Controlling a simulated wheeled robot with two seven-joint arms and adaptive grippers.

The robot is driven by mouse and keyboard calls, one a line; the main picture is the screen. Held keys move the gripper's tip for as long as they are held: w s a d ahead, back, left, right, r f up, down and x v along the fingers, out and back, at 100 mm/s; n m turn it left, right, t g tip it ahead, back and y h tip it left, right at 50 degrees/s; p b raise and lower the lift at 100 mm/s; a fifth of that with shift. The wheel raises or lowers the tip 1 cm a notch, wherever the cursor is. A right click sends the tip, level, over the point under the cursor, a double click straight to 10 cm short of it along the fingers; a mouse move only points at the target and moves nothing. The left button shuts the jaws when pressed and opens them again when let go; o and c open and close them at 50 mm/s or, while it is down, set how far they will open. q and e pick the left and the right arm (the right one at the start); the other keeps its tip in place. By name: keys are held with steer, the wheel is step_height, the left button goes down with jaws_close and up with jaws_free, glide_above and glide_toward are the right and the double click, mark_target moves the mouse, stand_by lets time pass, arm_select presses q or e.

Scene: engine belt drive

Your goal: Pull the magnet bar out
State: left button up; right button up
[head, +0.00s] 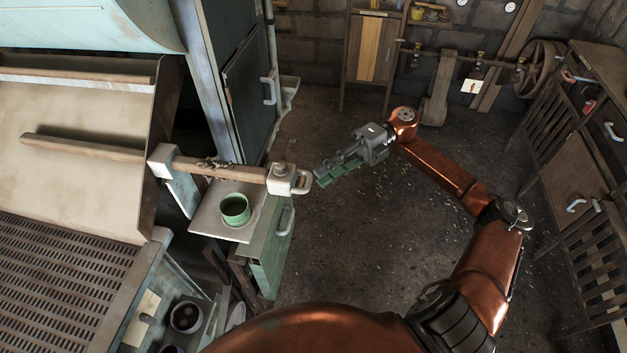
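The magnet bar (222,171) is a brownish bar with pale end blocks, lying across the front of the machine above a small shelf. Dark bits cling to its upper side near the middle. A pale loop handle (302,181) sticks out from its right end block. My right gripper (320,178) is just right of this handle, its fingers with green pads pointing left toward it. A small gap seems to lie between the fingertips and the handle. The spread of the fingers is too small to make out. My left gripper is not in view.
A sloped tray (70,150) and a slotted grate (55,275) are at left. A wooden cabinet (577,165) and a wheel (541,68) are at right. The dark floor (340,250) between is mostly clear.

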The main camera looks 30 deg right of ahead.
steer(key=d+r, duration=0.1)
steer(key=d, duration=0.6)
steer(key=shift+w, duration=0.3)
